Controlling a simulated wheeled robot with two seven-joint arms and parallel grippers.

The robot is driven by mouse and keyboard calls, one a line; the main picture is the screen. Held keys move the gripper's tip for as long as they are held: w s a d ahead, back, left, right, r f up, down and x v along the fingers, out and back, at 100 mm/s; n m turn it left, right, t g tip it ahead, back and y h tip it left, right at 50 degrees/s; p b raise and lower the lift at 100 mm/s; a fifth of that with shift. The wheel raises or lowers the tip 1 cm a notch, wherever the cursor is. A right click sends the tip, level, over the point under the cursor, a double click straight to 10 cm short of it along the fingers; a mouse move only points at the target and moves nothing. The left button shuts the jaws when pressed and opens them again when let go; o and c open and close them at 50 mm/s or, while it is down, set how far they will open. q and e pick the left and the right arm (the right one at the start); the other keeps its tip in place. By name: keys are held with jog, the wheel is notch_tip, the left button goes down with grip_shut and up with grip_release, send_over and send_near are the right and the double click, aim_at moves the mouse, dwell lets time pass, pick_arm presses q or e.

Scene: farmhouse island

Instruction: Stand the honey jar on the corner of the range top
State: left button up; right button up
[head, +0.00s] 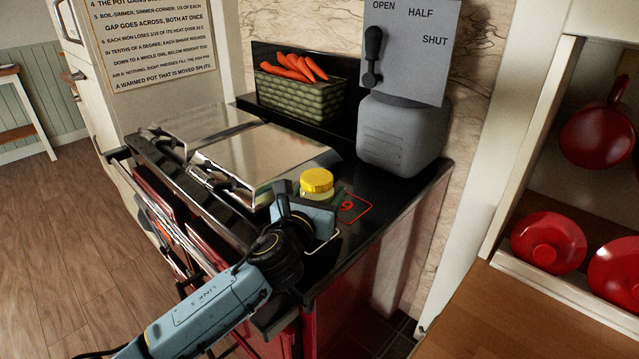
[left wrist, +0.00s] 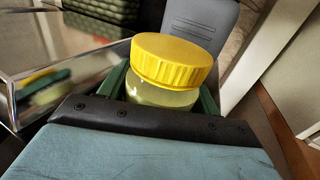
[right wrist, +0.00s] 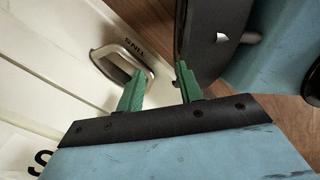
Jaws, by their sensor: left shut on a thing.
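The honey jar (head: 317,183) has a yellow ribbed lid and a pale, see-through body. It looks upright at the front right corner of the black range top (head: 391,192), beside the red-outlined mark. My left gripper (head: 312,207) is shut on the jar; the jar shows between its green fingers in the left wrist view (left wrist: 170,75). The jar's base is hidden behind the gripper, so I cannot tell whether it touches the range top. My right gripper (right wrist: 160,88) shows only in the right wrist view, with its green fingers apart and nothing between them.
Shiny hob lids (head: 265,155) lie left of the jar. A grey box with a lever (head: 400,130) stands behind it at the right. A green basket of carrots (head: 298,98) is at the back. A drawer handle (right wrist: 125,65) is near my right gripper.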

pick_arm(q)
jog(key=shift+f, duration=0.65)
dwell(0.5)
jog(key=o, duration=1.6)
jog(key=shift+f, duration=0.1)
jog(key=shift+s, duration=0.1)
jog(key=shift+v, duration=6.9)
jog(key=shift+a, duration=0.1)
